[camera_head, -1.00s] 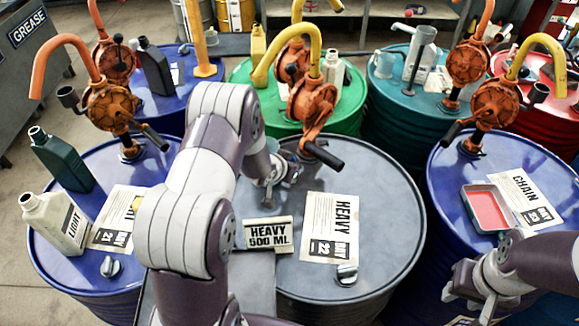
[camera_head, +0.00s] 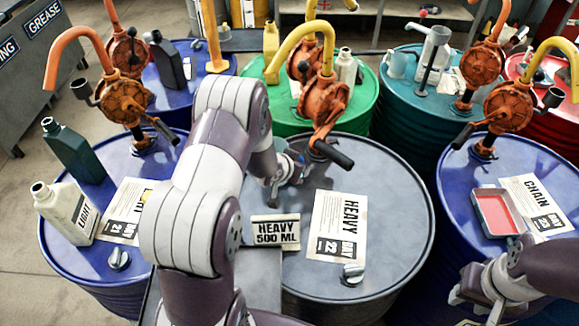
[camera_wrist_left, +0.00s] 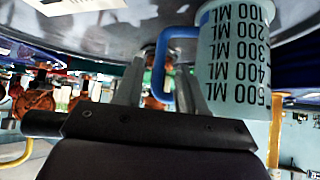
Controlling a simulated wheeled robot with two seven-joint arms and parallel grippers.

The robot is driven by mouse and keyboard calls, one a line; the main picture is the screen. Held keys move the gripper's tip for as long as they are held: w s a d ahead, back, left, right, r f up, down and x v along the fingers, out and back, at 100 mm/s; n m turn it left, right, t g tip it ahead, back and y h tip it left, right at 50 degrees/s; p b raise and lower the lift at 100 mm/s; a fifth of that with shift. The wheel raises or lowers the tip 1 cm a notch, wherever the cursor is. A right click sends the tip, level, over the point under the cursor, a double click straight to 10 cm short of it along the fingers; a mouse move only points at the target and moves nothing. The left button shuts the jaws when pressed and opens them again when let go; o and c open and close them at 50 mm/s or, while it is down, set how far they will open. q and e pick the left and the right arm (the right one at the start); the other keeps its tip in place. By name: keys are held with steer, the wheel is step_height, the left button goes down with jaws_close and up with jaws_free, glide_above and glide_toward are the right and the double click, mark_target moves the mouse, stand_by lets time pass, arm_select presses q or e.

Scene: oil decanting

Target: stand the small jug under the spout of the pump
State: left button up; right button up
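The small jug (camera_wrist_left: 235,60) is pale blue with black millilitre marks and a blue handle (camera_wrist_left: 158,65). It appears inverted in the left wrist view, over the grey drum lid. In the head view my arm largely hides it. My left gripper (camera_wrist_left: 160,85) is at the handle, its fingers apart on either side with visible gaps; contact is unclear. In the head view the left gripper (camera_head: 281,183) is above the grey drum (camera_head: 385,220). The orange pump (camera_head: 322,105) with a yellow spout (camera_head: 292,40) stands behind it. My right gripper (camera_head: 474,300) is open and empty at lower right.
A HEAVY 500 ML card (camera_head: 276,232), a HEAVY sheet (camera_head: 338,225) and a grey cap (camera_head: 352,274) are on the front of the grey drum. Blue drums flank it; the right one bears a red tray (camera_head: 497,212). Bottles (camera_head: 66,212) stand on the left drum.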

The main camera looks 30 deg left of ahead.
arm_select(q)
steer(key=d+v, duration=0.1)
steer(key=v, duration=0.9)
steer(key=s+d+r+g, duration=0.2)
steer(key=s+d+g, duration=0.1)
steer(key=s, duration=0.5)
steer(key=s+d+r+g, duration=0.2)
steer(key=s+d+g, duration=0.2)
steer(key=s, duration=0.4)
steer(key=shift+d+n+g+y, duration=0.3)
steer(key=shift+n+y, duration=0.1)
